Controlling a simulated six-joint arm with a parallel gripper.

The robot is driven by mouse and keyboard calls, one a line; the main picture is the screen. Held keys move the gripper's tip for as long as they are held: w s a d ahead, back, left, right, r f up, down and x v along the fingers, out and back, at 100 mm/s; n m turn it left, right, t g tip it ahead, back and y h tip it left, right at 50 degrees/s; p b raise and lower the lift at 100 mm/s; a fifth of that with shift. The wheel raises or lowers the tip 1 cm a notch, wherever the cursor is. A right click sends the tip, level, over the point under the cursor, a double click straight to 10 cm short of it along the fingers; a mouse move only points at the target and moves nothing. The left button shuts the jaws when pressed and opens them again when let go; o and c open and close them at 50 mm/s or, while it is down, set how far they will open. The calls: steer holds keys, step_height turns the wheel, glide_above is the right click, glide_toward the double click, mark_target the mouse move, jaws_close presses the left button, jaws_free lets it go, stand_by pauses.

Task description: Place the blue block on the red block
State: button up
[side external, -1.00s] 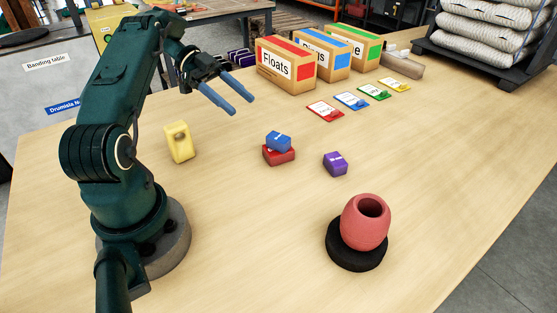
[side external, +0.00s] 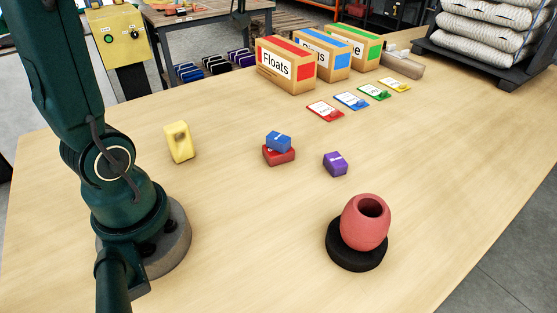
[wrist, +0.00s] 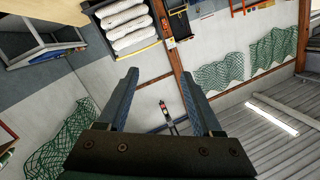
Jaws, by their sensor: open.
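The blue block (side external: 278,141) rests on top of the red block (side external: 279,157) near the middle of the table in the side view. It sits a little askew on it, and both look still. My gripper is out of frame in the side view. In the wrist view my gripper (wrist: 158,82) is open, with its two blue fingers apart and nothing between them. That view faces the walls and hanging nets, and neither block shows in it.
A purple block (side external: 335,164) lies right of the stack, and a yellow block (side external: 179,143) lies left. A red pot (side external: 364,224) sits on a black base (side external: 352,256) in front. Labelled boxes (side external: 298,84) and coloured cards (side external: 325,111) are behind. Much of the table (side external: 245,240) is bare.

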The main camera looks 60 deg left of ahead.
steer(key=s+d+f+g+h, duration=0.1)
steer(key=s+d+f+g, duration=0.2)
steer(key=s, duration=0.5)
steer(key=s+d+f+n+g+h, duration=0.1)
steer(key=s+d+f+g, duration=0.3)
steer(key=s+d+f, duration=0.2)
steer(key=s+d+f+n+g+h, duration=0.1)
steer(key=s+d+f+g+h, duration=0.1)
steer(key=s+d+f, duration=0.3)
steer(key=s+f+g, duration=0.1)
steer(key=s+f, duration=0.2)
steer(key=s, duration=0.2)
steer(key=shift+s+d+f+g, duration=0.15)
steer(key=shift+s+g, duration=0.15)
steer(key=shift+g, duration=0.1)
